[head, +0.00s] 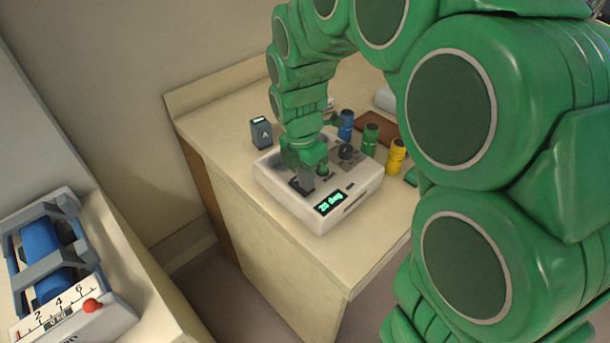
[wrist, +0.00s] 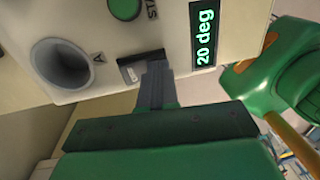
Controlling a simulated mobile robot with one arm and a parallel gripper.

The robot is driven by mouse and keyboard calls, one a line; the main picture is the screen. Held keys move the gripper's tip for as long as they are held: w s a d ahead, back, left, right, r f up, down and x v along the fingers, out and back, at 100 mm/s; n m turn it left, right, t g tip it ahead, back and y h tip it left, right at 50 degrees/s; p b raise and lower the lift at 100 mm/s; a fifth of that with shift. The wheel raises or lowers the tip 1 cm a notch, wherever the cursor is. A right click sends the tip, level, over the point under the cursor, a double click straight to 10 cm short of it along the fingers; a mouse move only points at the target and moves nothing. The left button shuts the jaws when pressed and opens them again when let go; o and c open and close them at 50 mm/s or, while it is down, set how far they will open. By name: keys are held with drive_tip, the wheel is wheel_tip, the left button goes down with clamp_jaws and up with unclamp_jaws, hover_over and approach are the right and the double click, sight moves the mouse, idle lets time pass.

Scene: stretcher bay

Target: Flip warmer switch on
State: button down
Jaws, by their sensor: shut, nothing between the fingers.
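The warmer (head: 283,205) is a white box on the beige counter, with a lit display (head: 330,203) that reads 20 deg in the wrist view (wrist: 203,32). Its switch (wrist: 136,66) is a small rocker in a dark and pale frame, beside the round well marked A; my fingers partly cover it. Which way it is set, I cannot tell. My gripper (head: 303,183) points down over the warmer's top. In the wrist view, its shut, empty fingertips (wrist: 156,68) are at the edge of the switch; whether they touch is unclear.
A green button (wrist: 124,7) is close by on the warmer. A dark box marked A (head: 261,132) stands behind it; blue (head: 346,125), green (head: 370,138) and yellow (head: 396,156) cylinders stand to the right. A separate device (head: 58,265) with a red knob is at left.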

drive_tip(key=shift+w+a, duration=0.1)
drive_tip(key=shift+w+a+r, duration=0.3)
drive_tip(key=shift+w+a, duration=0.15)
drive_tip(key=shift+w, duration=0.05)
idle(0.4)
wheel_tip(320, 180, up, 14)
drive_tip(key=s+d, duration=0.1)
drive_tip(key=shift+s+d, duration=0.25)
drive_tip(key=shift+f, duration=0.1)
idle(0.4)
drive_tip(key=s+d+f+m, duration=0.2)
drive_tip(key=s+d+m, duration=0.3)
drive_tip(key=s+m, duration=0.3)
drive_tip(key=s+d+f+m, duration=0.2)
drive_tip(key=s+d+m, duration=0.3)
drive_tip(key=s+m, duration=0.4)
drive_tip(key=s+d+f+m+y, duration=0.1)
drive_tip(key=s+d+f+m, duration=0.1)
drive_tip(key=s+d+m, duration=0.3)
drive_tip(key=s+m, duration=0.3)
drive_tip(key=m, duration=0.2)
drive_tip(key=shift+s+d+f+g, duration=0.15)
drive_tip(key=shift+d+f+g, duration=0.1)
drive_tip(key=shift+f+g, duration=0.15)
